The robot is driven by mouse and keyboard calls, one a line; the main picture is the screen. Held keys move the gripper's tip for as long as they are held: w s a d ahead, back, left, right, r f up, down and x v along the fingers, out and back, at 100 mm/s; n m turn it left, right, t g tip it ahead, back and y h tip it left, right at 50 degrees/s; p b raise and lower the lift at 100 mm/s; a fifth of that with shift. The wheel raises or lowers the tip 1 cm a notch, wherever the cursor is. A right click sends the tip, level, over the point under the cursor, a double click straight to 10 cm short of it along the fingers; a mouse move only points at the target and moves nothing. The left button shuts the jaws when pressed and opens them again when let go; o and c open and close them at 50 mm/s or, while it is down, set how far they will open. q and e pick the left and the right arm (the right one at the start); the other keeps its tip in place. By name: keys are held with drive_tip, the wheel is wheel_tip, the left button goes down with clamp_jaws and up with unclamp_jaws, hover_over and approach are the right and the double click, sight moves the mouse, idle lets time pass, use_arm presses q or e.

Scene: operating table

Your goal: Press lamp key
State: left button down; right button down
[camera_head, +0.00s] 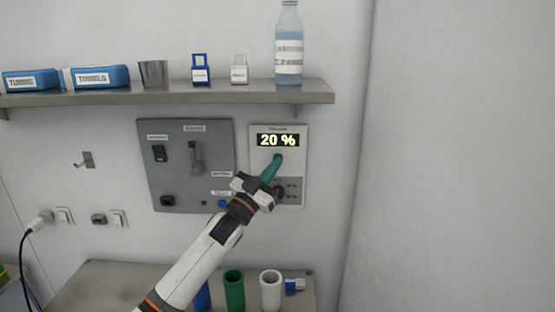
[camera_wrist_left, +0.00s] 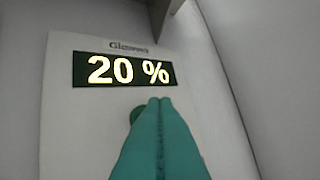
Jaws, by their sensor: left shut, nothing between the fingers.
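A pale wall panel (camera_head: 295,160) carries a dark display (camera_head: 278,140) that reads "20 %". The display also shows large in the left wrist view (camera_wrist_left: 124,70). My left gripper (camera_head: 278,158) has green fingers, shut and empty, with the tips at the panel just below the display. In the left wrist view the fingertips (camera_wrist_left: 158,100) overlap a round green key (camera_wrist_left: 136,114), which shows only at their left edge. I cannot tell whether the tips touch it. The lower part of the panel is partly hidden by the gripper. My right gripper is not in view.
A grey switch panel (camera_head: 165,185) with a lever is mounted left of the pale panel. A shelf (camera_head: 220,97) above holds blue boxes, a metal cup and a bottle (camera_head: 289,30). Coloured cups, including a green one (camera_head: 234,290), stand on the bench below. The right wall is bare.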

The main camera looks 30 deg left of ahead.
use_arm(q)
drive_tip(key=s, duration=0.1)
drive_tip(key=s+d+p, duration=0.1)
drive_tip(key=s, duration=0.1)
drive_tip(key=s+d, duration=0.1)
drive_tip(key=s, duration=0.1)
drive_tip(key=shift+s+d+p, duration=0.1)
drive_tip(key=shift+d+p, duration=0.15)
drive_tip(key=shift+p, duration=0.1)
idle(1.9)
